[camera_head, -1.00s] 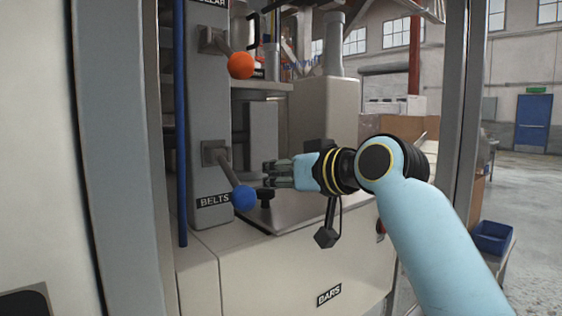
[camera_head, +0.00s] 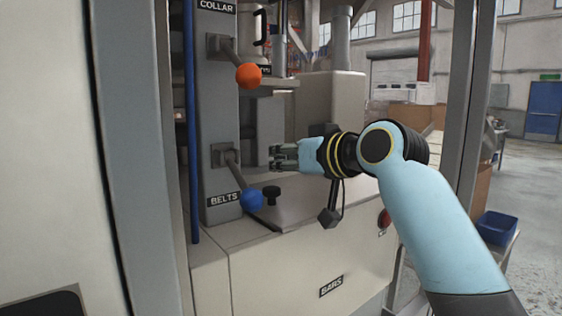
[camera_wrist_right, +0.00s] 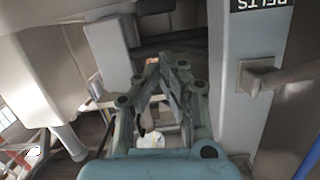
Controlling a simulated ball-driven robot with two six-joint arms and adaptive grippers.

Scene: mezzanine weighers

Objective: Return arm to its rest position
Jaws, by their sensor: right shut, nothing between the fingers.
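My right arm reaches in from the lower right in the head view. Its gripper (camera_head: 279,157) is shut and empty, pointing left in front of the machine. It is up and to the right of the blue ball knob (camera_head: 251,199) on the BELTS lever, with a gap between them. In the right wrist view the shut fingers (camera_wrist_right: 163,68) show at the centre, with the BELTS lever (camera_wrist_right: 262,76) to the right of them. My left gripper is not in view.
An orange ball knob (camera_head: 249,76) sits on the COLLAR lever above. A black knob (camera_head: 271,194) stands on the machine's ledge. A red button (camera_head: 384,219) is on the machine front near my forearm. A grey post (camera_head: 468,110) stands right of the machine. A blue bin (camera_head: 497,228) is beyond it.

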